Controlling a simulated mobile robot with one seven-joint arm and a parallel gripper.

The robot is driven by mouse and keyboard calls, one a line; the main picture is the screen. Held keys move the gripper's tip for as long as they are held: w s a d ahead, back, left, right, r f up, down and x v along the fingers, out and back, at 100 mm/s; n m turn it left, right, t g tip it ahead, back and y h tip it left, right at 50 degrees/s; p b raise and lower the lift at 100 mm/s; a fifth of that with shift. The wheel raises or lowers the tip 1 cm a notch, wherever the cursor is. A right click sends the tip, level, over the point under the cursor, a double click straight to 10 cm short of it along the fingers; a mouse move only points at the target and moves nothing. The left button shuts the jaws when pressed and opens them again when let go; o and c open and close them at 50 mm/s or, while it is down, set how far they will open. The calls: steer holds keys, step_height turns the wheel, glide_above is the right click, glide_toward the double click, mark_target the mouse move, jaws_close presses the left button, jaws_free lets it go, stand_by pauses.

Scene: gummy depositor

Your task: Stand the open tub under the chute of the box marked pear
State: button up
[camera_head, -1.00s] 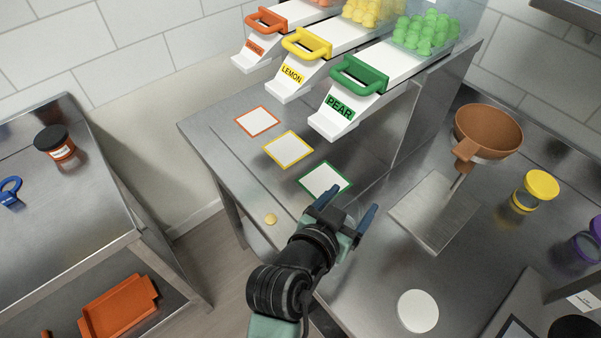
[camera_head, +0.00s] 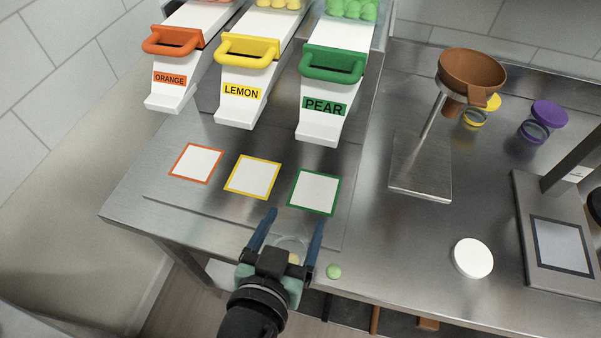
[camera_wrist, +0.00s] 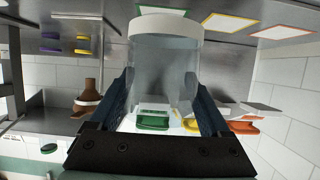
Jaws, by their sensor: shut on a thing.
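My gripper (camera_head: 288,232) is shut on the open tub (camera_head: 291,246), a clear vessel between its two blue fingers. In the head view it is just in front of the yellow and green squares, and the tub is mostly hidden by the gripper. In the wrist view the tub (camera_wrist: 165,75) fills the middle, with a white band at its end towards the squares. The green-handled chute marked PEAR (camera_head: 321,120) is beyond my gripper, slightly right. Below its mouth lies a green-bordered white square (camera_head: 315,192), with nothing on it.
Chutes marked LEMON (camera_head: 240,95) and ORANGE (camera_head: 168,85) stand left of PEAR. A green gummy (camera_head: 334,271) lies right of my gripper. A white lid (camera_head: 473,258), a brown funnel (camera_head: 470,72) on a stand and a scale (camera_head: 560,245) are to the right.

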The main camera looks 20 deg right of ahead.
steer(key=w+d+p, duration=0.4)
steer(key=w+d, duration=0.6)
steer(key=w, duration=0.4)
steer(key=f, duration=0.6)
steer(key=shift+w+f, duration=0.1)
steer(key=shift+w, duration=0.15)
steer(key=shift+w+d+f, duration=0.15)
steer(key=shift+w+f, duration=0.05)
steer(key=shift+f, duration=0.15)
steer(key=shift+f, duration=0.2)
steer(key=o, duration=1.2)
